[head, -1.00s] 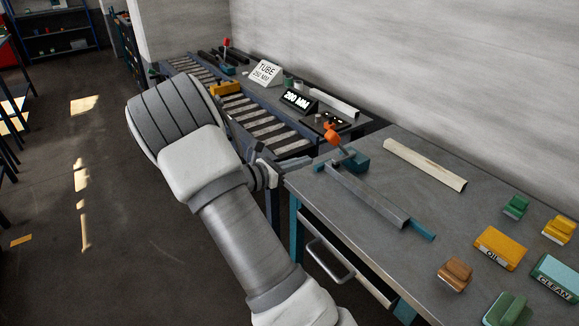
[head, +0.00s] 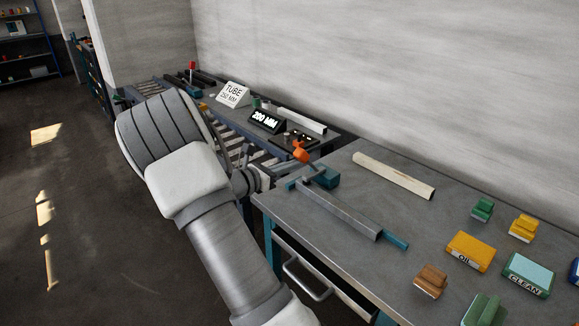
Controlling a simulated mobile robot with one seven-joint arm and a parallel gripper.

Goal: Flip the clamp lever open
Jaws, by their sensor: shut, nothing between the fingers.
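A lever with an orange knob (head: 301,155) rises from a teal clamp block (head: 326,177) at the left end of a grey bar fixture (head: 345,212) on the bench. The lever leans up and to the left. My gripper (head: 286,174) is at the bench's left corner, just left of and below the orange knob in the picture. Its fingers are small and partly hidden by my wrist. They look shut and empty, and I cannot tell whether they touch the lever. A second, red-knobbed lever (head: 192,66) stands upright farther back by the roller conveyor.
A pale tube (head: 394,175) lies behind the fixture on the bench. Several coloured blocks and boxes, including an "OIL" box (head: 470,251), stand at the right. Signs (head: 266,121) stand beyond the bench. A drawer handle (head: 306,280) sticks out at the bench front. Floor at left is clear.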

